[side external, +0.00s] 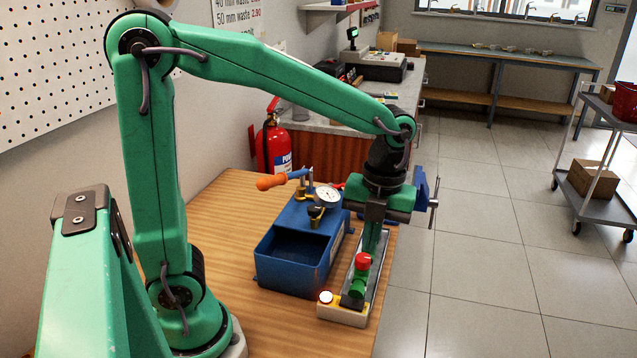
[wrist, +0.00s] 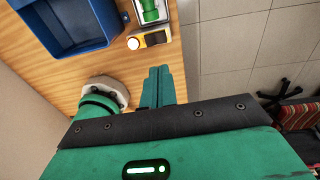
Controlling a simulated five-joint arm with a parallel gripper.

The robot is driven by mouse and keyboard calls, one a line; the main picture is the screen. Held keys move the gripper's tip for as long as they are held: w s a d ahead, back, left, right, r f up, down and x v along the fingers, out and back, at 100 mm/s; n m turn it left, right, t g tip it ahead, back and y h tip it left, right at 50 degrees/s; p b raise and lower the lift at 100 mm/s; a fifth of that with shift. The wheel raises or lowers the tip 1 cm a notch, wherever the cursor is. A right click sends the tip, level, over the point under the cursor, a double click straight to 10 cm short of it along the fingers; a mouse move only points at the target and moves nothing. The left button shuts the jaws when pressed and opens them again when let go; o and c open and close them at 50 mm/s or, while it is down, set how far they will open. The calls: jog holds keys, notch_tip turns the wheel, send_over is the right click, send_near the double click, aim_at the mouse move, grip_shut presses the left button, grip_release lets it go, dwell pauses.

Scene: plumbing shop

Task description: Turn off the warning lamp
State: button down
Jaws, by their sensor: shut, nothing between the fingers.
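The warning lamp (side external: 325,297) is a small round light on the near end of a pale box with a yellow top (side external: 343,313). My gripper (side external: 373,250) points down above the tray behind the box, apart from the lamp. In the wrist view its fingers (wrist: 158,69) are together and empty. Whether the fingertips touch anything is unclear.
A green part with a red cap (side external: 362,262) stands in the narrow grey tray, close behind the box. A blue pump tank (side external: 290,275) with a gauge (side external: 327,196) and orange handle (side external: 271,183) stands left of it. Wooden bench top (side external: 235,290) is clear in front.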

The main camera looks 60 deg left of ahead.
aim_at(347, 302)
jog(key=shift+r, duration=0.15)
jog(key=shift+s+a, duration=0.2)
jog(key=shift+s, duration=0.6)
jog(key=f, duration=0.9)
jog(key=s+a+f, duration=0.1)
jog(key=f, duration=0.4)
jog(key=shift+s+a, duration=0.1)
